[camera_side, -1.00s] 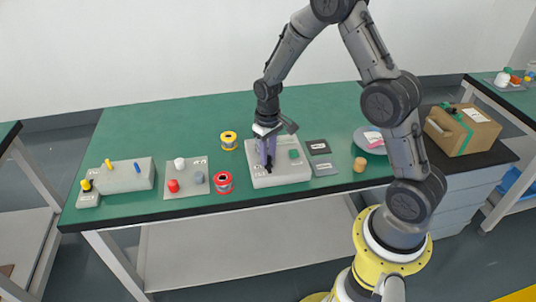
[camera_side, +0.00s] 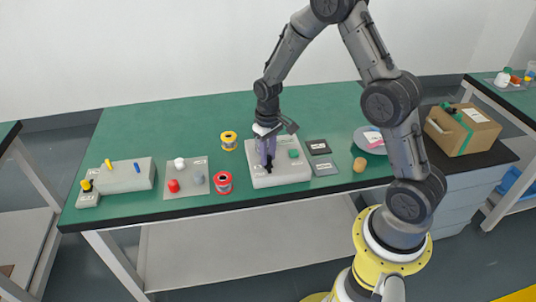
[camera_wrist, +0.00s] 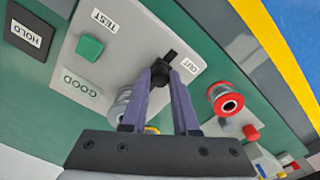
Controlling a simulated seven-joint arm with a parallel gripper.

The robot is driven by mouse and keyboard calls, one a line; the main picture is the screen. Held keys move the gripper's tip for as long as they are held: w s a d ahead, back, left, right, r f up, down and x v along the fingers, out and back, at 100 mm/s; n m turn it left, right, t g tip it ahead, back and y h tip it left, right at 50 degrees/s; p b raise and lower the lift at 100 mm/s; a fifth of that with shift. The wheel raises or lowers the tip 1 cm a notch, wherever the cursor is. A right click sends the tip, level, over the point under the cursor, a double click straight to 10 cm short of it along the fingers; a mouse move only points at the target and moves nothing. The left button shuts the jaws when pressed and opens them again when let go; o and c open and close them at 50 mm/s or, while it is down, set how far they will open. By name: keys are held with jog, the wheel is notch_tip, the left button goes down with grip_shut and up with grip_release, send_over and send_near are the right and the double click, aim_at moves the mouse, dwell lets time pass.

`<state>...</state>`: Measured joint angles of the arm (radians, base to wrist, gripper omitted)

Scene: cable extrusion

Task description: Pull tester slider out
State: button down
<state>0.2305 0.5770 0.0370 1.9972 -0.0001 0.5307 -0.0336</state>
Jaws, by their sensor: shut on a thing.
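The tester (camera_side: 293,175) is a light grey block near the table's front edge, with a green button (camera_side: 294,154). In the wrist view its top (camera_wrist: 118,55) carries the labels TEST, GOOD and one that reads like OUT. The tester slider (camera_wrist: 170,56) is a small black piece by the OUT label. My gripper (camera_side: 267,163) points down over the tester's left part. In the wrist view its purple fingers (camera_wrist: 162,72) are shut on the black slider. The fingers hide part of the slider and its track.
A red spool (camera_side: 222,183) stands just left of the tester, and a yellow spool (camera_side: 228,141) behind it to the left. Dark (camera_side: 318,146) and grey (camera_side: 323,167) plates lie to the right. A plate with coloured buttons (camera_side: 186,183) is further left. The table behind is clear.

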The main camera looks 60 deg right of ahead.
aim_at(270, 173)
jog(key=shift+s+a, duration=1.1)
jog(key=c, duration=0.7)
grip_release()
jog(key=shift+r, duration=0.15)
jog(key=shift+r, duration=0.3)
notch_tip(270, 173, up, 13)
